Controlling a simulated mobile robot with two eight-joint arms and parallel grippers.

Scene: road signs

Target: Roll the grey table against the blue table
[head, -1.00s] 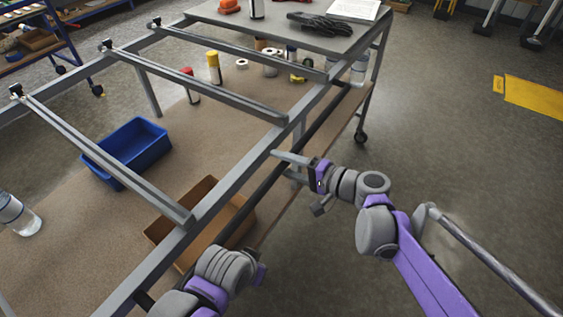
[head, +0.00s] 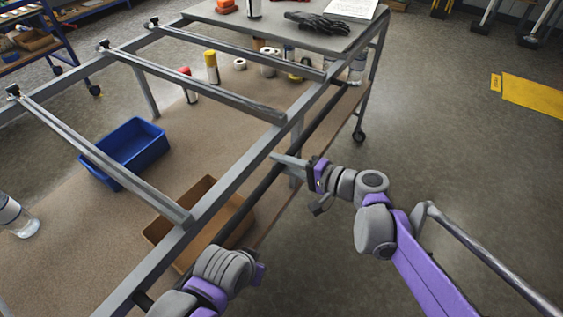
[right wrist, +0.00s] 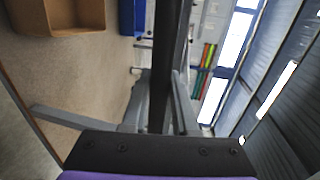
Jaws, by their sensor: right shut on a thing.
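The grey table (head: 277,135) is a wheeled steel frame with cross bars, a brown lower shelf and a grey top panel at its far end. A dark rail (head: 322,112) runs along its right side. My right gripper (head: 287,166) is shut on this rail; the rail also runs up the middle of the right wrist view (right wrist: 164,70). My left wrist shows at the bottom by the near end of the rail, but its fingers are hidden. The blue table (head: 62,42), a blue-framed wheeled one, stands at the far left, apart from the grey table.
The lower shelf carries a blue bin (head: 125,152), a brown box (head: 205,215), a bottle (head: 14,214), cans and tape rolls. Gloves (head: 316,23) and papers (head: 352,9) lie on the grey top.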

